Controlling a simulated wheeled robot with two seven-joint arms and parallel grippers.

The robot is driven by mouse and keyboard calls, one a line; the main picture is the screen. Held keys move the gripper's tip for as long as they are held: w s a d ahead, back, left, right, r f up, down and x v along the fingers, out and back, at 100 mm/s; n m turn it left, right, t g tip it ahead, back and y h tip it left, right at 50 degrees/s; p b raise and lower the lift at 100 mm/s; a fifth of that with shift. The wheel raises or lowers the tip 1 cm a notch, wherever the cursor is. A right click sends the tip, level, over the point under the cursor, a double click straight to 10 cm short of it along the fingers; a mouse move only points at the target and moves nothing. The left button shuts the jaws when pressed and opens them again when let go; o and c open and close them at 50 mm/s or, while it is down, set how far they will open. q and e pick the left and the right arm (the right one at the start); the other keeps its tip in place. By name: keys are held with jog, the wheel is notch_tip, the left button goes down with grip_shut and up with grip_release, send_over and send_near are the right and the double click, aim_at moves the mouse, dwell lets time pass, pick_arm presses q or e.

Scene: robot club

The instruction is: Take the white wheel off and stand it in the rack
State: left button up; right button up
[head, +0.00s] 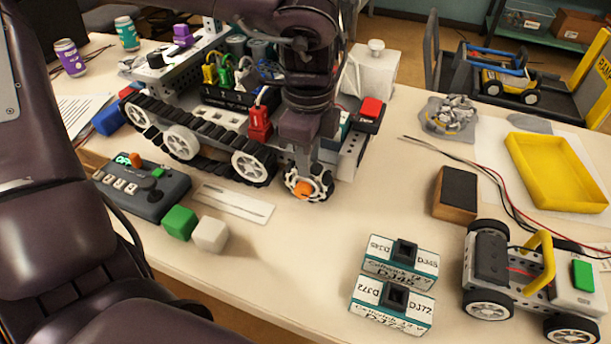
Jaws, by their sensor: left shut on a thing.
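A small white wheel (296,182) with an orange hub is at the front right corner of the tracked robot (200,115), low near the tabletop. My left gripper (305,158) points down from above and is shut on this wheel. The fingertips and the wheel overlap in view, and I cannot tell whether the wheel is still on its axle. No rack can be clearly made out; a grey piece with a light roller wheel (448,115) lies at the back right. My right gripper is not in view.
A control box (140,187), green cube (179,222) and white cube (210,234) are at left. Two labelled batteries (402,260) are at front centre. A wheeled buggy (530,280), yellow tray (558,172) and loose wires are at right. Table between cubes and batteries is clear.

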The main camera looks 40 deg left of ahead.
pick_arm(q)
jog(key=shift+s+d, duration=0.2)
jog(key=shift+s, duration=0.7)
jog(key=shift+s+d, duration=0.25)
jog(key=shift+s, duration=0.7)
jog(key=shift+s+d, duration=0.2)
jog(key=shift+s, duration=0.7)
dwell(0.3)
jog(key=shift+r, duration=0.15)
jog(key=shift+r+p, duration=2)
jog(key=shift+r, duration=0.95)
